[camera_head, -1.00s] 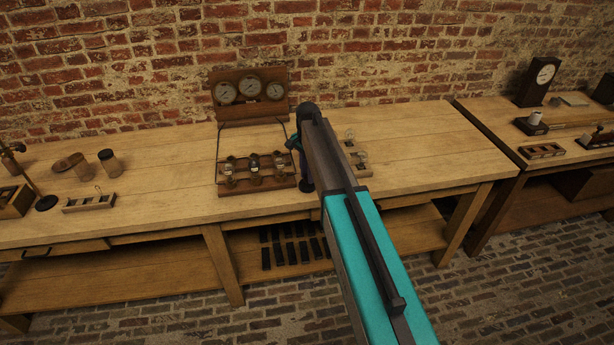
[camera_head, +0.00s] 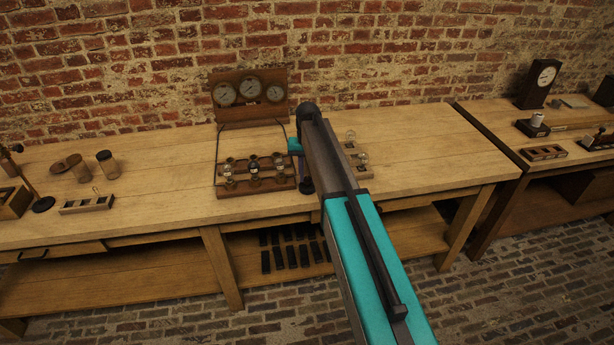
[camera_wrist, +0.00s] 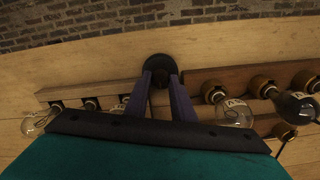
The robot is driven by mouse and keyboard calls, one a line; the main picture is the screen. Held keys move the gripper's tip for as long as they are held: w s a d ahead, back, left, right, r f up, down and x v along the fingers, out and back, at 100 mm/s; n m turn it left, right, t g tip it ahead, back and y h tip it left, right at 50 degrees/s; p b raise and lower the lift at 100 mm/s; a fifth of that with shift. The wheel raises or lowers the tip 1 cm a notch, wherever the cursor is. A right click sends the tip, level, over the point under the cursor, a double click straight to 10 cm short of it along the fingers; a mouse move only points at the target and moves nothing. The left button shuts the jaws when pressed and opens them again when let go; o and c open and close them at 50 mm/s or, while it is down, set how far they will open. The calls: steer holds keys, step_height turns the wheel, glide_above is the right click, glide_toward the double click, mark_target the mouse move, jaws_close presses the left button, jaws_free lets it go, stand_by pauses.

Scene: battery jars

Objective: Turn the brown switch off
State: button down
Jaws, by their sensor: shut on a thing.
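My gripper (camera_head: 306,184) is lowered at the bench between the jar rack and the lamp strip, largely covered by my arm in the head view. In the wrist view its two purple fingers (camera_wrist: 160,80) converge on a black round object (camera_wrist: 158,63) and are shut on it. I cannot tell whether this is part of a switch. No brown switch or its lever can be made out clearly. The brown jar rack (camera_wrist: 214,77) is on the right of the fingers in the wrist view. The pale lamp strip (camera_wrist: 75,90) is on the left.
Glass bulbs (camera_wrist: 235,113) stand close to the fingers in the wrist view. A board with three gauges (camera_head: 250,112) stands behind the rack (camera_head: 235,191), with wires running down. The bench (camera_head: 430,140) is clear to the right of the lamp strip (camera_head: 352,149).

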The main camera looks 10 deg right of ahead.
mark_target(307, 178)
steer(key=shift+n, duration=0.3)
steer(key=c, duration=1.5)
jaws_free()
steer(key=shift+r, duration=0.15)
steer(key=shift+r+b, duration=1.55)
steer(key=shift+r, duration=5.25)
steer(key=shift+f, duration=0.1)
